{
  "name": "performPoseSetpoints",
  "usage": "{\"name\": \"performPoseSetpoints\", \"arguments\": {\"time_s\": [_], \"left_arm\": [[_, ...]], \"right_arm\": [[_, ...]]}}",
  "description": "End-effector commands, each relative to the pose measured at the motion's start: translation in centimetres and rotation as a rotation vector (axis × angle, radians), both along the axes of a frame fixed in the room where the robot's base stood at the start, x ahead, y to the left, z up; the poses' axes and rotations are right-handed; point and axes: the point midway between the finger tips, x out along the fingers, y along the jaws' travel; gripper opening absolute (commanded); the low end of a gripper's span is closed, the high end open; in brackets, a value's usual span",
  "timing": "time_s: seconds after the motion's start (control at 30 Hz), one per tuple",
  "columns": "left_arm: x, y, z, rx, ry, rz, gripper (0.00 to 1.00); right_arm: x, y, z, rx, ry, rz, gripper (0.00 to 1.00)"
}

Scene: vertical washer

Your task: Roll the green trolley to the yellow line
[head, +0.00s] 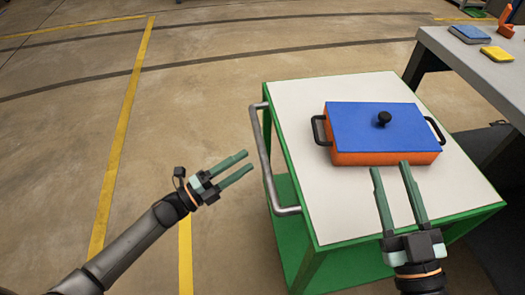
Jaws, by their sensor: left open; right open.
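The green trolley (290,233) stands on the floor right of centre, with a white top and a grey bar handle (265,160) on its left side. A yellow line (122,135) runs along the floor to the left, apart from the trolley. My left gripper (249,161) is open and empty, its fingers pointing at the handle with a small gap that I cannot judge exactly. My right gripper (390,167) is open and empty over the trolley's top, its fingertips close to the near side of an orange box (385,158).
The orange box on the trolley has a blue lid (360,125) with a black knob and black side handles. A grey table (480,62) with blue, yellow and orange items stands close on the right. The floor to the left is clear. Another yellow line piece (185,255) lies near my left arm.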

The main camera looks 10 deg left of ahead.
Motion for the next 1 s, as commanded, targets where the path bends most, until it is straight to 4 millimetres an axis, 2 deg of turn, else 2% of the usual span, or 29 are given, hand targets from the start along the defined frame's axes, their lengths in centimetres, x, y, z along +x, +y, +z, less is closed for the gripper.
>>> {"name": "performPoseSetpoints", "arguments": {"time_s": [0.1,0.3,0.5,0.73,0.77,1.0], "left_arm": [[1.8,-1.8,0.5,-0.001,-0.003,-0.001,0.57],[3.9,-3.7,0.9,-0.001,0.000,0.001,0.57],[4.6,-4.5,1.1,0.000,0.002,0.001,0.57],[4.6,-4.6,1.1,-0.001,0.002,0.001,0.57],[4.6,-4.6,1.1,-0.001,0.002,0.001,0.56],[4.6,-4.5,1.1,-0.001,0.002,0.001,0.29]], "right_arm": [[-0.4,0.1,1.1,0.000,-0.053,0.010,0.45],[-1.2,0.3,2.7,-0.002,-0.129,0.022,0.45],[-1.5,0.4,3.3,-0.002,-0.158,0.028,0.45],[-1.5,0.4,3.4,-0.002,-0.161,0.030,0.45],[-1.5,0.4,3.4,-0.002,-0.161,0.030,0.45],[-1.5,0.4,3.6,-0.002,-0.165,0.029,0.45]]}}
